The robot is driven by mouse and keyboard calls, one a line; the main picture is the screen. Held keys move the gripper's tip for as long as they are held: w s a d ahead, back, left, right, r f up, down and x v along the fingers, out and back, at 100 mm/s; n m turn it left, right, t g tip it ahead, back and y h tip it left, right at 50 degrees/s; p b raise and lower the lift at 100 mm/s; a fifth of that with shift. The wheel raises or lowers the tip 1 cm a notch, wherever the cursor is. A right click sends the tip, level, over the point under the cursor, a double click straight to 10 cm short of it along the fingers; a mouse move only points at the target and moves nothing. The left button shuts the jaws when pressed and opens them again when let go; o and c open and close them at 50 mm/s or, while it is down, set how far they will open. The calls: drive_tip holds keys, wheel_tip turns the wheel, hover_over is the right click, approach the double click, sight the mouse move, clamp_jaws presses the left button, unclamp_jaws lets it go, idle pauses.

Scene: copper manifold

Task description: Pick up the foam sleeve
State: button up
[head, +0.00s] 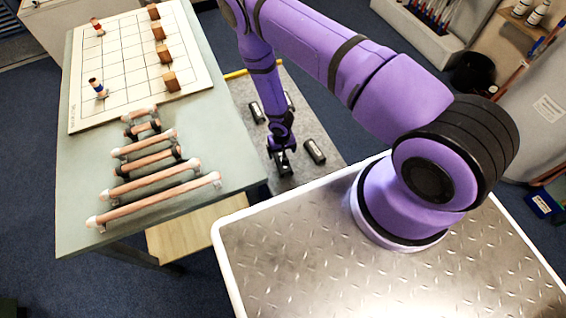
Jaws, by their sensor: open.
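I cannot tell for certain which thing is the foam sleeve. Short dark cylinders with pale ends, which could be foam sleeves, lie on the low grey surface beside the table: one at the right (314,151), one at the left (257,113) and one partly hidden behind my arm (288,100). My gripper (283,168) points down over this surface, left of the right-hand cylinder and apart from it. It is open, and I see nothing between its fingers, though it is small in view.
Several copper pipes with pale end fittings (150,202) lie on the grey-green table (235,165). Behind them is a white grid board (130,55) with wooden blocks and small figures. A yellow bar (238,74) edges the low surface. A light wooden shelf (190,232) sits below the table.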

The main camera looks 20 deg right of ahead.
sight(278, 156)
drive_tip(key=shift+f, duration=3.1)
drive_tip(key=c, duration=1)
